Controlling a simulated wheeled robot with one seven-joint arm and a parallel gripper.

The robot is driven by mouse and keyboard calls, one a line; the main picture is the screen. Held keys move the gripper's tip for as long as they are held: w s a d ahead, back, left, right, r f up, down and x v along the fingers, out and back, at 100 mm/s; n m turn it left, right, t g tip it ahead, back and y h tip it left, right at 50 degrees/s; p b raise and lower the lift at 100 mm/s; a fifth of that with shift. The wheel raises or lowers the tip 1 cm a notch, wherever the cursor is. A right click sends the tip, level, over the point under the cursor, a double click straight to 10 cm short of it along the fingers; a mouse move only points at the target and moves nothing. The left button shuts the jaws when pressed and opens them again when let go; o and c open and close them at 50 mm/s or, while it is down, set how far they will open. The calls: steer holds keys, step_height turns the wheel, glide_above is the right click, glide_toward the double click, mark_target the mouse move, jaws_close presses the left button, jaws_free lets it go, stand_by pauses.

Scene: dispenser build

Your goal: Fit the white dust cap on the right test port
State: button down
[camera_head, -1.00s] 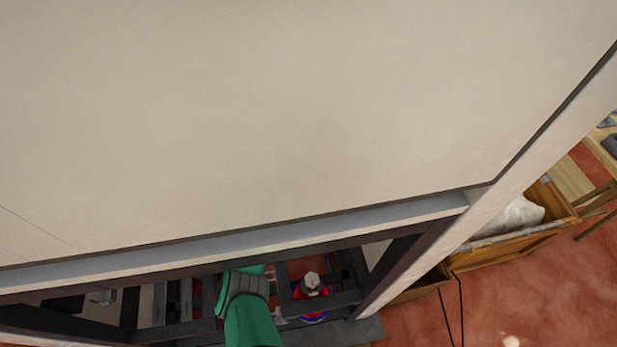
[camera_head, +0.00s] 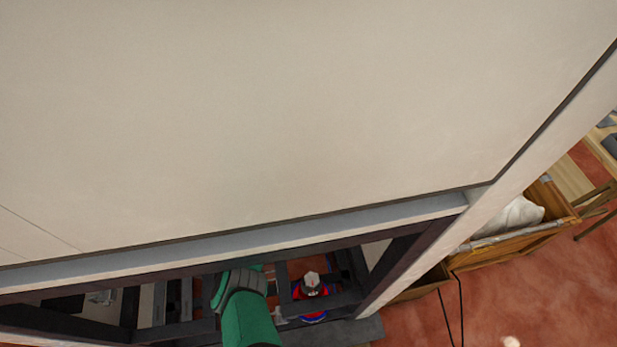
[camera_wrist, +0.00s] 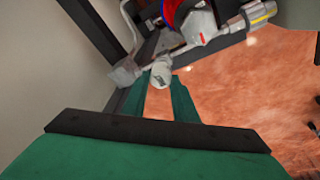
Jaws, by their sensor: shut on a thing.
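In the wrist view the two green fingers of my gripper (camera_wrist: 160,84) reach forward and are shut on the white dust cap (camera_wrist: 161,72). The cap has a small dark mark on its side. Just beyond it runs a grey pipe assembly (camera_wrist: 165,48) with fittings. The cap overlaps this pipework in the picture. I cannot tell whether it touches a test port, and I cannot make out the right test port clearly. In the head view my green arm reaches under the large panel, and the fingertips and cap are hidden.
A red and blue part with a pale knob (camera_head: 312,281) sits among dark frame bars right of my arm. A pale elbow fitting (camera_wrist: 121,76) stands left of the cap. The large beige panel (camera_head: 250,110) hangs above. A wooden crate (camera_head: 520,235) stands at right.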

steer(key=shift+f, duration=0.45)
steer(key=shift+f, duration=0.15)
steer(key=c, duration=1.4)
jaws_free()
steer(key=shift+w, duration=0.1)
steer(key=shift+w, duration=0.1)
steer(key=shift+a+r, duration=0.1)
steer(key=shift+r, duration=0.2)
steer(key=v, duration=1.2)
steer(key=shift+s+r, duration=0.2)
steer(key=shift+r, duration=0.15)
